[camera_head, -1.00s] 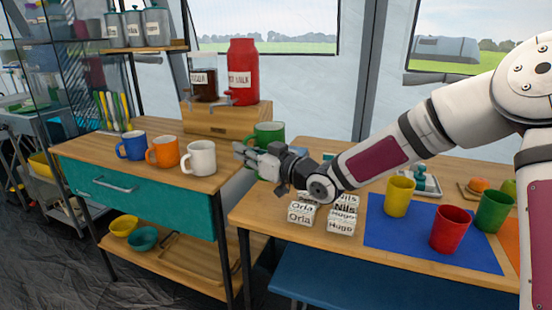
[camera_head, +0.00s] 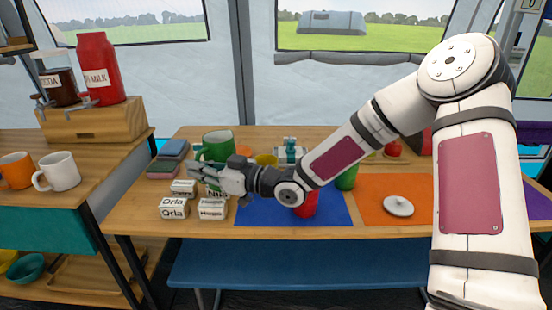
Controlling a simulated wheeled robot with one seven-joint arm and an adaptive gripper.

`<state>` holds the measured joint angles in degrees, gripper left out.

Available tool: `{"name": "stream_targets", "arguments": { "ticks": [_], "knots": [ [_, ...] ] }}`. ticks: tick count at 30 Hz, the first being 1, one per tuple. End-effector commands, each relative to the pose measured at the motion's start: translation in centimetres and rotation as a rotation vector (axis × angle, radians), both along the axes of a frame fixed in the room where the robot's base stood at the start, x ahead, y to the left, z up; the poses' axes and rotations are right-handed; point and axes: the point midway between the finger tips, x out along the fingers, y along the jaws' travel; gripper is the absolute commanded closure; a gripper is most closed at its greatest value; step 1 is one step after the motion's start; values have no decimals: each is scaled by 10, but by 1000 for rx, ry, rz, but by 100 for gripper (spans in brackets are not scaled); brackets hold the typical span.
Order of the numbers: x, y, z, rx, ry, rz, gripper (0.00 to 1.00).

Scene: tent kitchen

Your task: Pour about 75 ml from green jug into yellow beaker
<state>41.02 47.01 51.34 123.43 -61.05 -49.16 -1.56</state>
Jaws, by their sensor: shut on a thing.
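The green jug (camera_head: 217,143) is upright, with its lower part hidden behind my gripper (camera_head: 197,173). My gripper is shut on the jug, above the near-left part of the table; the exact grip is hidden. The yellow beaker (camera_head: 266,159) is to the right of the jug, on the blue mat, mostly hidden behind my wrist and arm. The liquid inside the jug and beaker cannot be seen.
A red beaker (camera_head: 306,208) and a green beaker (camera_head: 347,180) stand partly behind my arm. Name-labelled boxes (camera_head: 174,207) lie below my gripper. An orange mat (camera_head: 375,185) bears a white lidlike object (camera_head: 398,206). A white mug (camera_head: 60,172) stands on the left counter.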

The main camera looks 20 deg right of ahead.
Motion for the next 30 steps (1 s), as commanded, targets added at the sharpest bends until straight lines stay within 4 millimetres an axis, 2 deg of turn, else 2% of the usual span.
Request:
{"name": "stream_targets", "arguments": {
  "ticks": [16,30],
  "knots": [
    [0,-3,5,38,4,0,100],
    [4,-21,26,291,58,-1,100]
  ]
}}
